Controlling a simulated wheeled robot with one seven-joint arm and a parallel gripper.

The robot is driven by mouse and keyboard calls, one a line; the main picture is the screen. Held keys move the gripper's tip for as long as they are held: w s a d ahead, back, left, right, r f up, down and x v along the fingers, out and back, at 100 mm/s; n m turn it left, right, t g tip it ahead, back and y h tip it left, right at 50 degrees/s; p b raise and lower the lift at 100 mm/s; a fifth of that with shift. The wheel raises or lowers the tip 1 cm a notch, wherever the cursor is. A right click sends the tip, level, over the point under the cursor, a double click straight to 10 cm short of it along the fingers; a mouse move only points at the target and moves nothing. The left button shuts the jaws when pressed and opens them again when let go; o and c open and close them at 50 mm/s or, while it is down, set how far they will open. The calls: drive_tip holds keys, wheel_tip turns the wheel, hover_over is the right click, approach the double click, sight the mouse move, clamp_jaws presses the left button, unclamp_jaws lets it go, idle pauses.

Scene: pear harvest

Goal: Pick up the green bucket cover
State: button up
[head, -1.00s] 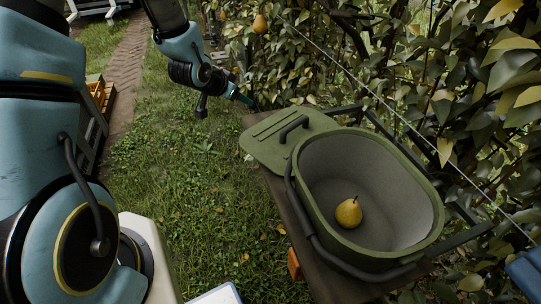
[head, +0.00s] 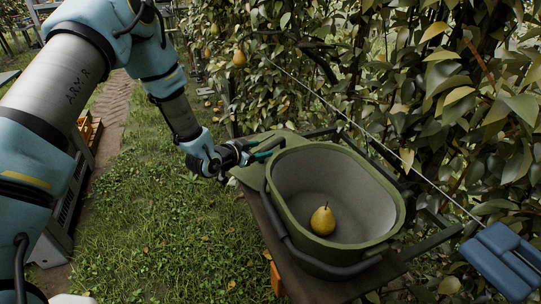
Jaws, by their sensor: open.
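The green bucket cover (head: 247,176) lies flat on the wooden board at the far left side of the green bucket (head: 388,228). Its black handle is mostly hidden behind my gripper. My gripper (head: 272,148) is above the cover, with its teal fingers pointing right toward the bucket's rim. The fingers are apart. I cannot tell whether the handle lies between them. The bucket stands open, with one yellow pear (head: 323,219) on its grey floor.
The bucket's dark carrying handle (head: 292,247) hangs along its near left side. A leafy hedge with a wire rises close behind and right. A blue object (head: 505,258) is at the right edge. Grass (head: 165,215) lies open to the left; a crate (head: 88,130) stands farther left.

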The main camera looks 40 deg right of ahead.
sight(265, 149)
drive_tip(key=shift+p+x, duration=1.2)
drive_tip(key=shift+x, duration=1.5)
drive_tip(key=shift+w+a+f, duration=0.1)
drive_tip(key=shift+f, duration=0.1)
drive_tip(key=shift+c, duration=0.3)
clamp_jaws()
